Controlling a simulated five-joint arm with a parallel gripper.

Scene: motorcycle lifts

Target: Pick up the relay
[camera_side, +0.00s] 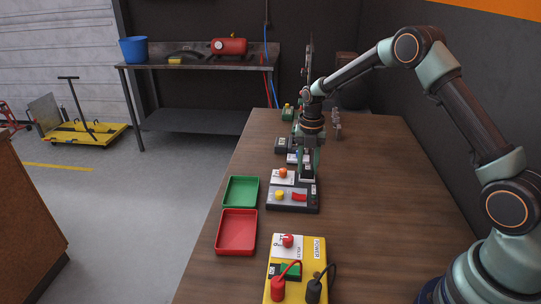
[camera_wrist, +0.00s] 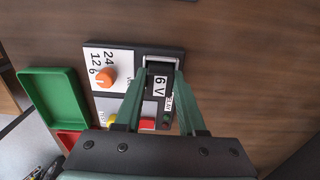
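The relay (camera_wrist: 161,86) is a small dark block with a white "6 V" label. It stands at the upper right of a dark test board in the wrist view, by a grey-rimmed socket. My gripper (camera_wrist: 164,66) points down with its green fingers on both sides of the relay. I cannot tell whether the fingers press on it or stand slightly apart. In the side view, the relay (camera_side: 307,172) shows below my gripper at the board's far right corner. The test board (camera_side: 310,206) carries an orange knob (camera_wrist: 107,77), a yellow button and a red switch.
A green tray (camera_side: 241,178) and a red tray (camera_side: 236,249) lie left of the board. A yellow power box (camera_side: 284,243) with red and black plugs stands at the front. Several small devices stand behind the board. The table's right side is clear.

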